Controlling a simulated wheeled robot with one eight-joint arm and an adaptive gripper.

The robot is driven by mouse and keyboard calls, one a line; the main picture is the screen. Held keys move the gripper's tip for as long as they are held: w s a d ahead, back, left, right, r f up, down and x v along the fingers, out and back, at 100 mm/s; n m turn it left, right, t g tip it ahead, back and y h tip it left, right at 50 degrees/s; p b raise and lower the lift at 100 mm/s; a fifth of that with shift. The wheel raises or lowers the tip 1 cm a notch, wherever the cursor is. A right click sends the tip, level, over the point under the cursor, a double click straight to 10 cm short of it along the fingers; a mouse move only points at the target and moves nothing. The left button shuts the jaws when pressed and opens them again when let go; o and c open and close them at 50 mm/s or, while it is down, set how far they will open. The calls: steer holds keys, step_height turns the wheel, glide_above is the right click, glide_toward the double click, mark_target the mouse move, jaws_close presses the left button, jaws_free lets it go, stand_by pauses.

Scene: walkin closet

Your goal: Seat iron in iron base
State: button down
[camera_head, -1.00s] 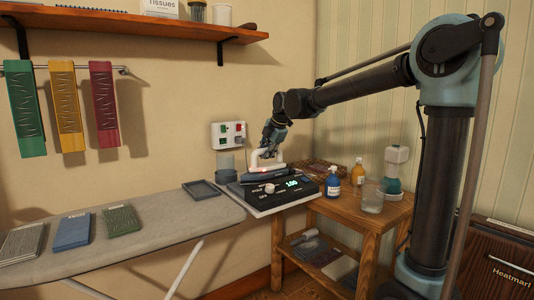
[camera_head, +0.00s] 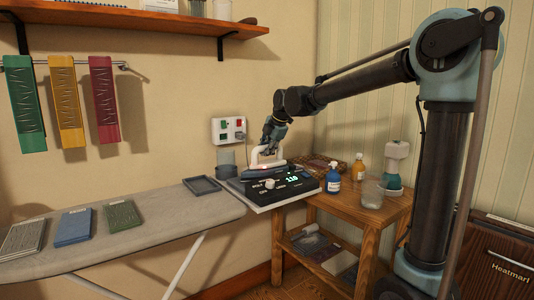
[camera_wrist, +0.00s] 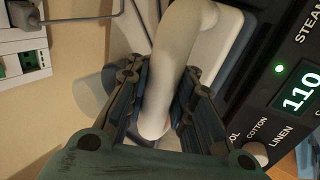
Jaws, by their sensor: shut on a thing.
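The iron has a pale, curved handle (camera_head: 266,157) and stands at the back of the iron base (camera_head: 284,191), a black unit with a knob and a lit display. My gripper (camera_head: 268,146) is above the iron. In the wrist view my gripper (camera_wrist: 160,115) has one dark finger on each side of the white handle (camera_wrist: 172,70) and is shut on it. The iron's pale body shows beyond the handle, beside the black panel (camera_wrist: 290,85), which reads 110 with a green light. The iron's sole is hidden, so I cannot tell whether it is fully seated.
The ironing board (camera_head: 150,215) is at left, with an empty grey tray (camera_head: 202,186) and several folded cloths. A wooden side table (camera_head: 390,213) holds a blue bottle (camera_head: 332,181), an orange bottle (camera_head: 358,170) and a glass (camera_head: 373,192). A wall panel (camera_head: 229,130) is close behind my gripper.

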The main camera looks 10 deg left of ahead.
steer(key=c, duration=1.3)
jaws_free()
steer(key=shift+r, duration=0.1)
steer(key=v, duration=1.1)
steer(key=shift+r, duration=0.35)
steer(key=shift+s+d, duration=0.1)
steer(key=shift+d, duration=0.05)
steer(key=s+d+f+m+h, duration=0.1)
steer(key=s+d+f+m, duration=0.3)
steer(key=d, duration=0.5)
steer(key=s+d+f+m+h, duration=0.1)
steer(key=s+d+f+m, duration=0.2)
steer(key=d+f+m, duration=0.45)
steer(key=s+d+f+m+h, duration=0.1)
steer(key=s+d+f+m, duration=0.2)
steer(key=d, duration=0.7)
steer(key=s+d+f+m+g+h, duration=0.2)
steer(key=s+d+f+m, duration=1.1)
steer(key=s+f, duration=0.4)
steer(key=shift+s+d+f, duration=0.2)
steer(key=shift+d+f, duration=0.45)
steer(key=shift+f, duration=0.35)
